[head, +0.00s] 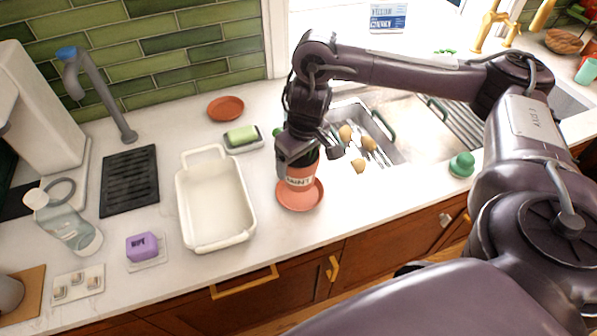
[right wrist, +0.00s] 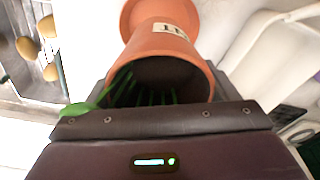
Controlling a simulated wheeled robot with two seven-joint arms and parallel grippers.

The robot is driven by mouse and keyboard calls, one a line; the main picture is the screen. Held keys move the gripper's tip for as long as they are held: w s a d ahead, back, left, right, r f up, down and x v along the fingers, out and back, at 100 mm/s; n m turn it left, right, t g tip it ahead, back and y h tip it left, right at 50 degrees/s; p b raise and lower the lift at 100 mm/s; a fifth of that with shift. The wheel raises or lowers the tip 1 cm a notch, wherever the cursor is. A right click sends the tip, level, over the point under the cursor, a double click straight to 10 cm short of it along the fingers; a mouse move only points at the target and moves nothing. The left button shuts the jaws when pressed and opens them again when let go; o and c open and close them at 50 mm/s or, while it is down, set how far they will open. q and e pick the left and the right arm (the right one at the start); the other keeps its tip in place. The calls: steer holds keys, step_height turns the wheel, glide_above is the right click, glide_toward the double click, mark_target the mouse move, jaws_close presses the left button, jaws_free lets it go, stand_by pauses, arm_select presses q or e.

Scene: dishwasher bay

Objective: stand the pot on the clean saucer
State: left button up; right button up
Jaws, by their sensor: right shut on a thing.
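The terracotta pot (head: 301,182) has a white label reading MINT and is upright in my right gripper (head: 299,160). It is over a terracotta saucer (head: 302,204) on the counter; I cannot tell whether its base touches. In the right wrist view the pot's mouth (right wrist: 160,80) shows dark soil and green stems, with the saucer (right wrist: 133,12) beyond its base. The right gripper is shut on the pot; its fingers hide the upper part in the head view. A second terracotta saucer (head: 226,108) lies empty near the back wall. My left gripper is not in view.
A white baking dish (head: 184,214) stands left of the near saucer. A soap dish with a green block (head: 242,135) is behind. Counter front is clear.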

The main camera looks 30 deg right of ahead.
steer(key=shift+s+f, duration=0.1)
steer(key=shift+f, duration=0.7)
step_height(320, 180, down, 3)
steer(key=shift+f+b, duration=0.2)
steer(key=shift+b, duration=0.95)
steer(key=shift+f, duration=0.2)
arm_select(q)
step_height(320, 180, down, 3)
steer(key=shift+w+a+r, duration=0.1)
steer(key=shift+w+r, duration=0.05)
arm_select(e)
steer(key=shift+r, duration=0.1)
steer(key=o, duration=1.2)
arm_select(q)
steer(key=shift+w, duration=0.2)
